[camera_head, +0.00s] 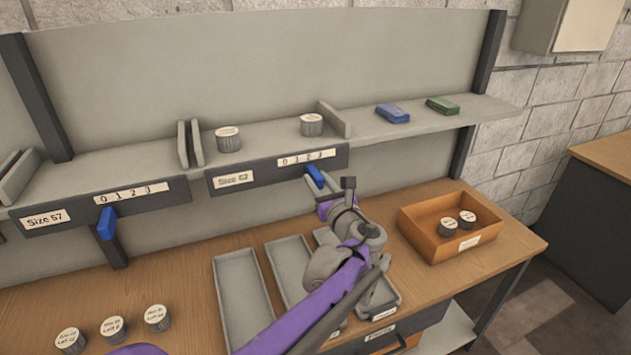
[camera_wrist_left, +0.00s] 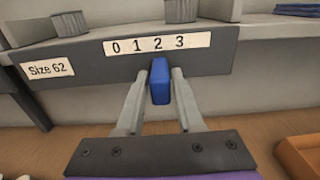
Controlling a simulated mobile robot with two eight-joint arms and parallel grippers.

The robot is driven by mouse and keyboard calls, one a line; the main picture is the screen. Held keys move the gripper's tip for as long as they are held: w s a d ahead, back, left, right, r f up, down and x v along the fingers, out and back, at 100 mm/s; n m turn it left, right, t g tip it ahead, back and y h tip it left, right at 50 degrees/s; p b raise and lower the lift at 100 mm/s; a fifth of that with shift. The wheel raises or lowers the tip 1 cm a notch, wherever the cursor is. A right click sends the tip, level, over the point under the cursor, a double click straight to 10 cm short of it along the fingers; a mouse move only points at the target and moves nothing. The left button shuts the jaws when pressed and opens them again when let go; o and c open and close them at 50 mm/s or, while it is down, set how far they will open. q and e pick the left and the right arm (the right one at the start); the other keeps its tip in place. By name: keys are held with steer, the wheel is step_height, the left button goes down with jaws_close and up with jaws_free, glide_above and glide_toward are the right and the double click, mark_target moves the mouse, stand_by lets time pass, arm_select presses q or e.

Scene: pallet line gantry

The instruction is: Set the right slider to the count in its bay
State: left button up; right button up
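The right slider is a blue block (camera_head: 314,175) on the front rail of the Size 62 bay (camera_head: 224,182). It also shows in the left wrist view (camera_wrist_left: 160,82), below the 2 on the 0-to-3 scale (camera_wrist_left: 158,43). Two ribbed grey cans stand in this bay, one at the left (camera_head: 228,140) and one at the right (camera_head: 311,126). My left gripper (camera_wrist_left: 160,88) has one finger on each side of the slider, with narrow gaps showing, so it looks open. My arm partly hides the slider's lower end in the head view. My right gripper is not in view.
A second blue slider (camera_head: 106,222) hangs on the Size 57 bay at the left. Grey trays (camera_head: 240,290) lie on the bench below. An orange bin (camera_head: 420,232) holds two cans. Several cans stand at the front left. Blue (camera_head: 392,113) and green (camera_head: 442,105) boxes lie on the shelf.

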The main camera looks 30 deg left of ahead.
arm_select(q)
steer(key=shift+o, duration=1.2)
steer(key=shift+d, duration=0.1)
steer(key=v, duration=1)
steer(key=shift+s+d+b, duration=0.2)
steer(key=shift+s+b, duration=0.1)
steer(key=shift+b, duration=0.15)
steer(key=shift+a, duration=0.1)
steer(key=s+a+f+n+g+h+p, duration=0.1)
steer(key=s+a+f+n+g+h, duration=0.15)
steer(key=s+f+n, duration=0.4)
steer(key=s+a+f+n+g+h, duration=0.1)
steer(key=s+f+n+g+h, duration=0.2)
steer(key=s+f+n, duration=0.35)
steer(key=s+d+f+n+h+p, duration=0.1)
steer(key=s+d+f+n+h, duration=0.7)
steer(key=s+n, duration=0.3)
steer(key=shift+d+f+n+g, duration=0.3)
steer(key=shift+f+n, duration=0.4)
steer(key=shift+n, duration=0.3)
